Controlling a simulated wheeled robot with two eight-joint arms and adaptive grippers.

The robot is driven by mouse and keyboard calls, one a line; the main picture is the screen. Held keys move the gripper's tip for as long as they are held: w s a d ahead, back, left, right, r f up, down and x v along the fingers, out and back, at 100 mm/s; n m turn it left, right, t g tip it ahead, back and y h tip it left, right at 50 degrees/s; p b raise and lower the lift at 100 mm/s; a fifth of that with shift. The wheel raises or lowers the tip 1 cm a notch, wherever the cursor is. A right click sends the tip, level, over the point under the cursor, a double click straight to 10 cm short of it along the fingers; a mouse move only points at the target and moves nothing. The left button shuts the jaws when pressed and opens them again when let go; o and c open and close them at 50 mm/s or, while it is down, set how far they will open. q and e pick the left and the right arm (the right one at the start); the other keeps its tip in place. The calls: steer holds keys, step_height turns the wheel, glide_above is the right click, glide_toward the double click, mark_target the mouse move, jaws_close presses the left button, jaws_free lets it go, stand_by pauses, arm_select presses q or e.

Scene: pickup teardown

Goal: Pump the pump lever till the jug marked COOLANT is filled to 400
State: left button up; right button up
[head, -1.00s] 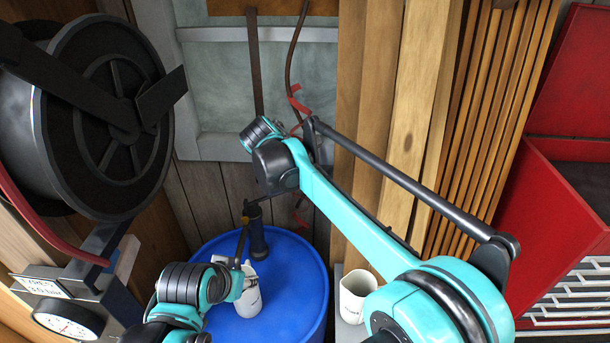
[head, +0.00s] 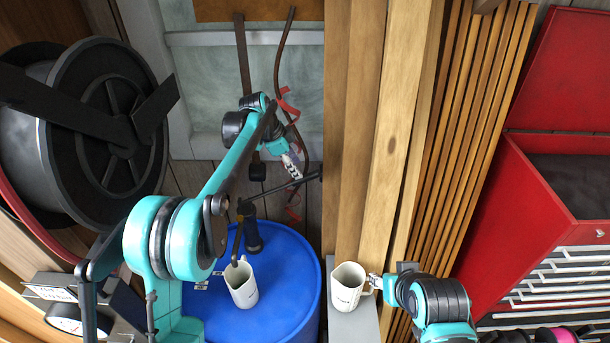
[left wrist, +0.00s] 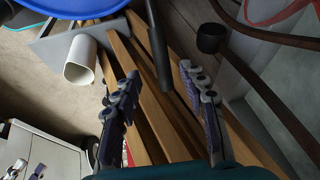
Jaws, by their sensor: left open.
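The pump lever (head: 285,188) is a thin dark rod reaching right from the dark pump (head: 253,238) on the blue drum (head: 290,290). A white jug (head: 242,287) stands on the drum below the spout; another white jug (head: 348,285) stands on a grey ledge to the right. Markings on both are too small to read. My left gripper (head: 296,165) is open just above the lever. In the left wrist view its fingers (left wrist: 160,90) are spread, with the lever (left wrist: 157,42) showing beyond, between them. My right gripper (head: 375,284) is at the right jug's handle; its grip is unclear.
A large hose reel (head: 110,130) and a gauge (head: 65,318) stand at the left. Wooden boards (head: 385,130) lean behind the ledge (head: 352,325). A red tool chest (head: 560,190) is at the right. A brown cable with red tape (head: 290,105) hangs behind the left gripper.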

mark_target(304, 176)
arm_select(q)
steer(key=x, duration=0.8)
steer(key=shift+w+d+p, duration=0.15)
steer(key=shift+p, duration=0.25)
steer(key=shift+f, duration=0.1)
jaws_close()
